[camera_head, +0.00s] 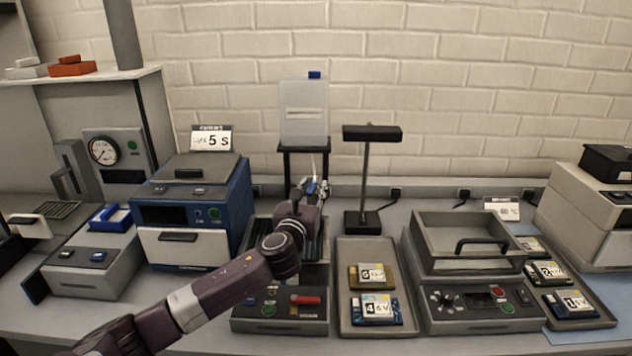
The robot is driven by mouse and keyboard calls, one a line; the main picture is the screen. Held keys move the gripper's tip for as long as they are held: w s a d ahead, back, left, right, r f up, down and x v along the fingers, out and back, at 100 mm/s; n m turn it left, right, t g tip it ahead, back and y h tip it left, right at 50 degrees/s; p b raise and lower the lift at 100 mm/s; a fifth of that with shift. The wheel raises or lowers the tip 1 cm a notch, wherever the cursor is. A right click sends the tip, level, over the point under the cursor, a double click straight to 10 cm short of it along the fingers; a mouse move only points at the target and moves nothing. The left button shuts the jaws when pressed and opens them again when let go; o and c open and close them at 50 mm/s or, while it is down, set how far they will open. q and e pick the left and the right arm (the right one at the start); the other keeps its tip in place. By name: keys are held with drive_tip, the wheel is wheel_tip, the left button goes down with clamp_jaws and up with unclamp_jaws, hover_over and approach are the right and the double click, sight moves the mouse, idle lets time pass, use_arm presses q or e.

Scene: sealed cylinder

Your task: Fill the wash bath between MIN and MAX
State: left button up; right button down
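A translucent white container (304,112) with a blue cap stands on a black stand (290,165) at the back middle. A thin spout or hose hangs below it, with a small blue part by my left gripper (314,190). My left gripper is small in view and partly hidden by its wrist; I cannot tell whether its fingers are open or touch the blue part. Below it is a dark bath-like basin (318,248), largely covered by my arm, with a front panel (262,311) bearing a red lever. No MIN or MAX marks can be read. My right gripper is not in view.
A blue-and-grey machine (192,248) stands left of the basin. A black lamp (370,134) stands at the back. A tray (345,320) holds labelled boards. A grey box with a handled lid (468,240) stands further right, beside more boards.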

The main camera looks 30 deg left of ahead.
sight(316, 182)
use_arm(q)
drive_tip(key=shift+x, duration=1.85)
drive_tip(key=shift+f, duration=0.1)
clamp_jaws()
